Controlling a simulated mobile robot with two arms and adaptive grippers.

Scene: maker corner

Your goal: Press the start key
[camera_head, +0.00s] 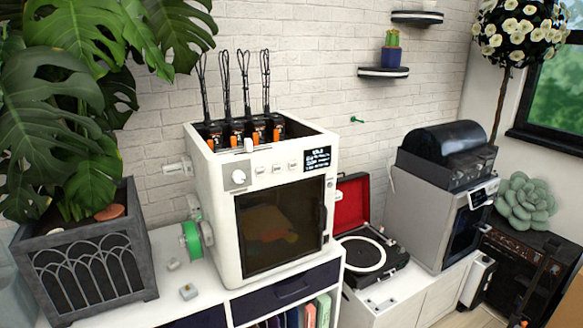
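A white 3D printer (213,215) stands on a white cabinet, its dark glass door (280,228) closed. The key labels are too small to read, so I cannot tell which one is the start key. Neither of my grippers is clearly in view, and nothing touches the panel.
A second, grey printer (417,213) with a dark domed top stands right of an open record player (370,255). A grey planter (95,262) with large leaves stands left. Small pale blocks (188,291) lie on the white cabinet top (150,312).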

